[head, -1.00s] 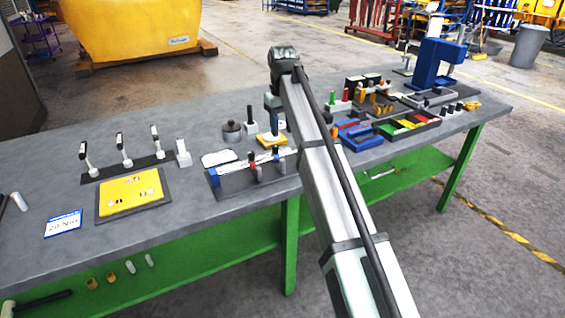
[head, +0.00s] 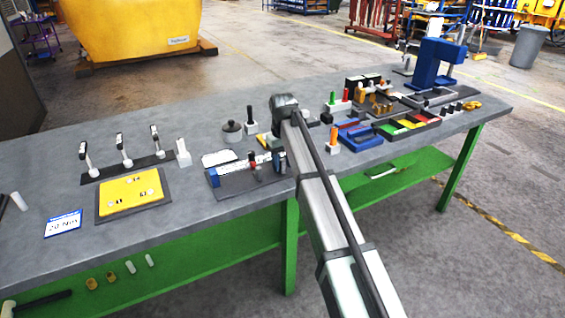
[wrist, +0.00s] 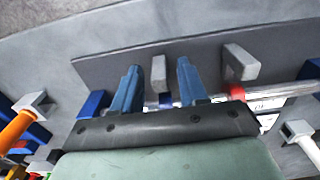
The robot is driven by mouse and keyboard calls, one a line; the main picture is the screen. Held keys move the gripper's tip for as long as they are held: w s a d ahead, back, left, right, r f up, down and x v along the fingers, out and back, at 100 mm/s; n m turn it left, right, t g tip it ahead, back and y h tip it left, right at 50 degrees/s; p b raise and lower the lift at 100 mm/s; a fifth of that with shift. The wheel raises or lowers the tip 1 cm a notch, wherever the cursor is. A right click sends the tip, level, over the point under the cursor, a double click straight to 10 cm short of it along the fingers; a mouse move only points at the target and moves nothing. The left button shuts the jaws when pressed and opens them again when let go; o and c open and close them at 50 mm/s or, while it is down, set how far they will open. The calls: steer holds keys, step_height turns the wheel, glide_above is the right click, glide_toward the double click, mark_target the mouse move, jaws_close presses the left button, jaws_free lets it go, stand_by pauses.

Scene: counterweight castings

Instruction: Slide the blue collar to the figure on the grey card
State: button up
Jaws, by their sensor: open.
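The rod fixture (head: 232,176) stands on a dark plate near the front middle of the bench, with a blue block (head: 213,178) at its left end. My gripper (wrist: 158,68) is open over the right part of this fixture, which my arm partly hides in the head view. In the wrist view a small dark blue collar (wrist: 166,99) on the rod shows between the open fingers, beside a grey upright piece (wrist: 158,75). A red collar (wrist: 238,92) sits farther right on the rod. I cannot make out a grey card or its figure.
A yellow board (head: 130,192) and a "20 Nm" sign (head: 63,222) lie to the left. Blue trays (head: 360,137) and small blocks crowd the right.

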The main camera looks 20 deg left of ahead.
steer(key=shift+f, duration=0.1)
jaws_close()
stand_by(0.4)
